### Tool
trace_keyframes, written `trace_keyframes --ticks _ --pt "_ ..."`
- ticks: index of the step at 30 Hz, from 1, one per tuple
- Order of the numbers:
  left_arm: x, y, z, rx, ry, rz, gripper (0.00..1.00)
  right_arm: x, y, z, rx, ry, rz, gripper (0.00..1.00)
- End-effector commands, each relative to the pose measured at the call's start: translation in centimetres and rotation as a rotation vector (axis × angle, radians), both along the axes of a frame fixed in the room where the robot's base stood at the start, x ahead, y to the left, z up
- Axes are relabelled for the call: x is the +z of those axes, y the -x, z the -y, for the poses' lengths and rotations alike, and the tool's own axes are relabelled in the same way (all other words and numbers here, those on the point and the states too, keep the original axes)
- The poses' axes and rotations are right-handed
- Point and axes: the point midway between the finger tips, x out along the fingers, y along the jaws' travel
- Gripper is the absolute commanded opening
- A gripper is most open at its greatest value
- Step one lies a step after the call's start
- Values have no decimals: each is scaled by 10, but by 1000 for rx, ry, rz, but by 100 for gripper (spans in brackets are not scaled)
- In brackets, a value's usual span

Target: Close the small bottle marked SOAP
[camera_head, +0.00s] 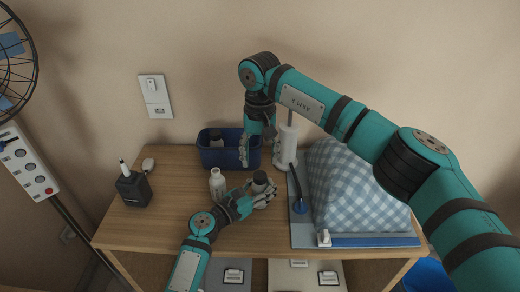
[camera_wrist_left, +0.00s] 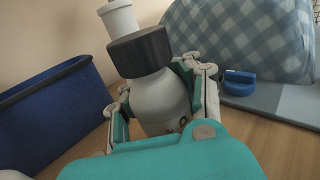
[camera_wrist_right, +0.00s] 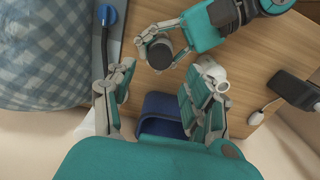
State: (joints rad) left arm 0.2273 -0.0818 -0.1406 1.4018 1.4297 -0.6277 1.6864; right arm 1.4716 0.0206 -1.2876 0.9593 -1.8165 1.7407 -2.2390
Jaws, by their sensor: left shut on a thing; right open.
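A small white bottle with a wide dark cap (camera_wrist_left: 141,52) is between the fingers of my left gripper (camera_head: 264,194). The white body (camera_wrist_left: 158,100) shows in the left wrist view, with a partly hidden dark mark; I cannot read SOAP on it. The cap sits on the bottle's top; I cannot tell how tight it is. In the right wrist view the cap (camera_wrist_right: 159,53) shows from above. My right gripper (camera_wrist_right: 165,78) is open and empty, pointing down near the blue bin, apart from the cap.
A white bottle (camera_head: 217,184) stands left of my left gripper. A tall white cylinder (camera_head: 287,150) stands behind. A checked cloth pile (camera_head: 350,190) fills the right; a black box (camera_head: 133,190) stands left.

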Motion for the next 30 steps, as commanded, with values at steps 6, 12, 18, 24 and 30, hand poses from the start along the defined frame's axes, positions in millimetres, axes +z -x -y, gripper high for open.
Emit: trace_keyframes --ticks 6,12,18,24,30 --pt "0 0 0 0 -1 -1 0 -37 1 0 -1 0 -4 53" --pt "0 0 0 0 -1 -1 0 -59 0 0 -2 0 -3 53" --pt "0 0 0 0 -1 -1 0 -65 0 0 -1 0 0 53" --pt "0 0 0 0 -1 -1 0 -65 0 0 -1 0 0 53" --pt "0 0 0 0 -1 -1 0 -65 0 0 -1 0 0 27"
